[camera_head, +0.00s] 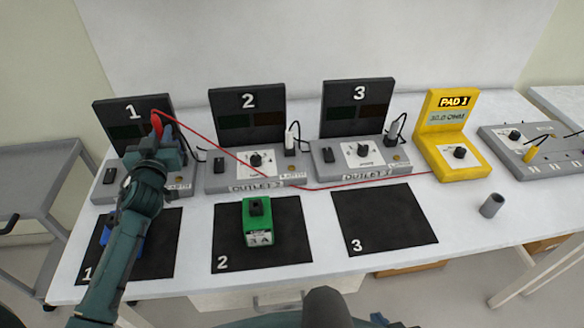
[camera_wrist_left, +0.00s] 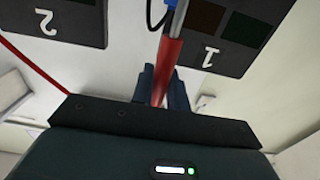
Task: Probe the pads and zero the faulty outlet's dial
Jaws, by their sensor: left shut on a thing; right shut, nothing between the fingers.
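My left gripper (camera_head: 156,150) is shut on a red probe (camera_head: 157,124) in front of the outlet 1 panel (camera_head: 133,117). The probe also shows between the fingers in the left wrist view (camera_wrist_left: 168,65); I cannot tell whether its tip touches a pad. A red lead runs from it toward the yellow meter (camera_head: 452,140), whose display reads PAD 1 above a smaller line. The outlet 2 unit (camera_head: 217,181) and outlet 3 unit (camera_head: 330,169) each have a dial, the outlet 2 dial (camera_head: 256,160) and outlet 3 dial (camera_head: 363,149). My arm hides much of outlet 1's base. My right gripper is not in view.
A green block (camera_head: 257,222) sits on black mat 2 (camera_head: 290,240). A blue block (camera_head: 139,240) on mat 1 (camera_head: 163,250) is partly behind my arm. Mat 3 (camera_head: 385,220) is empty. A grey cylinder (camera_head: 491,206) and grey panel (camera_head: 550,168) are at right.

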